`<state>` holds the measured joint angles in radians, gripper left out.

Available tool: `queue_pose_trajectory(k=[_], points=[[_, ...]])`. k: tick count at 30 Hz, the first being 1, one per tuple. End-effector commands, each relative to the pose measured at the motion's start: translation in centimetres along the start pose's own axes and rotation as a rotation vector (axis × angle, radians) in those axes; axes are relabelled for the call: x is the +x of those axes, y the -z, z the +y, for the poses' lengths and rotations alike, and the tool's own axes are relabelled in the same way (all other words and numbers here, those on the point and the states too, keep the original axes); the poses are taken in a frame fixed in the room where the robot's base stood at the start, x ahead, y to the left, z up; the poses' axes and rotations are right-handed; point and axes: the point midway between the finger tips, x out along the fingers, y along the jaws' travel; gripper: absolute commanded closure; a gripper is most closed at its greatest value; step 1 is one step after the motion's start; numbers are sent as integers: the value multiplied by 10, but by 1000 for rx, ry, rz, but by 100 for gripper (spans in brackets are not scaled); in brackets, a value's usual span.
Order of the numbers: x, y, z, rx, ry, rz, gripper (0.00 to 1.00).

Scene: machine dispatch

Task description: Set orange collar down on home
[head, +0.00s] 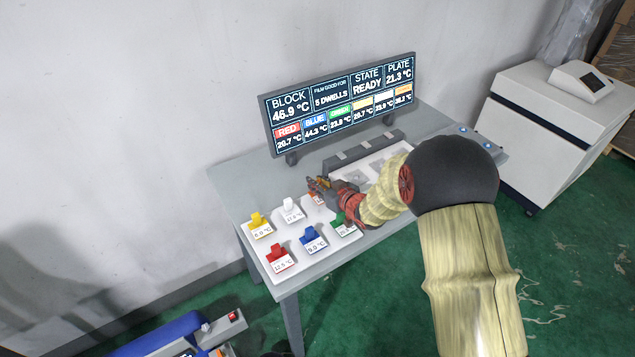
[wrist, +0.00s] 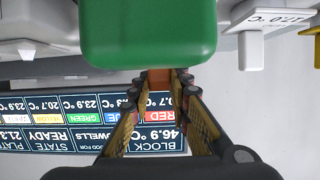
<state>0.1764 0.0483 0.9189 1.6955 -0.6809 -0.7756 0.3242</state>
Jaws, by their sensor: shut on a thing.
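The orange collar (wrist: 160,78) shows as a small orange-brown patch between my fingertips in the wrist view. My gripper (head: 320,184) is shut on it, low over the back right of the row of labelled stands. In the head view a bit of orange (head: 314,197) shows beside the fingers on a white labelled stand. The rest is hidden by my gripper, so I cannot tell whether the collar touches that stand. The green collar (head: 339,221) is just in front of my gripper and fills the top middle of the wrist view (wrist: 148,30).
Yellow (head: 257,220), white (head: 291,207), red (head: 277,253) and blue (head: 310,236) collars sit on labelled stands to the left. A display (head: 340,103) stands behind, reading READY and block 46.9 °C. A pale block plate (head: 370,163) lies right, partly behind my arm.

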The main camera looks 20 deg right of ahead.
Motion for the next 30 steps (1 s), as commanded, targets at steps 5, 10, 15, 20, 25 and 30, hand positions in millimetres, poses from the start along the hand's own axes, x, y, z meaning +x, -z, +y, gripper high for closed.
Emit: queue_pose_trajectory(k=[5, 10, 15, 20, 25, 30], points=[[0, 1, 0, -1, 0, 2, 100], [0, 1, 0, -1, 0, 1, 100], [1, -2, 0, -1, 0, 1, 100], [2, -4, 0, 0, 0, 1, 100], [3, -7, 0, 0, 0, 1, 100], [5, -10, 0, 0, 0, 1, 100]])
